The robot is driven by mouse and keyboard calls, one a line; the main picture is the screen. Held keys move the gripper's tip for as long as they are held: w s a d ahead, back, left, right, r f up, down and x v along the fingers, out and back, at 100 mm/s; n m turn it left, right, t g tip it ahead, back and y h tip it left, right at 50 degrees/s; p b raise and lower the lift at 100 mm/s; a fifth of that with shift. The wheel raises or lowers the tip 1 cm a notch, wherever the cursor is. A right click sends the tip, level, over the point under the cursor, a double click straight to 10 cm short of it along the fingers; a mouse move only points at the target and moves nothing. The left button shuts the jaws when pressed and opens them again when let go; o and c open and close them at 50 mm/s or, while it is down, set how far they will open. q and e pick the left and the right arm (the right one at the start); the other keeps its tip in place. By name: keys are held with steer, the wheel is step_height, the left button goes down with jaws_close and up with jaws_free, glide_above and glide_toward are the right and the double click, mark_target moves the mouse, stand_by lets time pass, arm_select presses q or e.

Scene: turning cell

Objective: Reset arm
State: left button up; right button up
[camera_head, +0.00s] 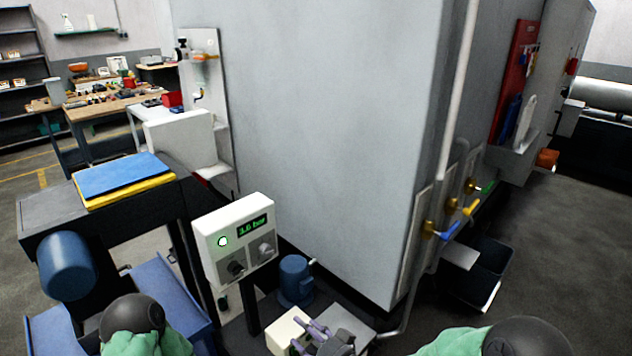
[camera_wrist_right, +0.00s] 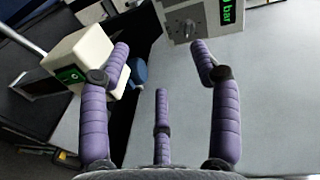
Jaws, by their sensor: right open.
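My right gripper (camera_head: 312,332) is low in the head view, at the bottom centre. Only some of its purple fingers and a grey part show there. In the right wrist view its three purple fingers (camera_wrist_right: 160,75) are spread open with nothing between them. My left gripper is not in view.
A white control box (camera_head: 236,240) reads 3.6 bar, with a lit green button. A blue cylinder (camera_head: 295,281) stands beside it. A large grey cabinet (camera_head: 310,120) fills the middle, with valves (camera_head: 450,213) at its right. Blue and yellow slabs (camera_head: 122,174) lie on a dark stand.

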steer(key=s+d+f+n+g+h, duration=0.1)
steer(key=s+d+f+g+h, duration=0.2)
steer(key=f, duration=0.6)
steer(key=s+d+f+g+h, duration=0.25)
steer(key=d+f, duration=0.25)
steer(key=f, duration=0.4)
steer(key=s+d+f+n+g+h, duration=0.1)
steer(key=s+d+f+g, duration=0.1)
steer(key=s+f, duration=0.3)
steer(key=s+d+f+n+g+h, duration=0.1)
steer(key=s+f+g, duration=0.3)
steer(key=s, duration=0.7)
steer(key=shift+s+d+f+n, duration=0.35)
steer(key=shift+d+f+n, duration=0.3)
steer(key=shift+f, duration=0.2)
steer(key=shift+w, duration=0.2)
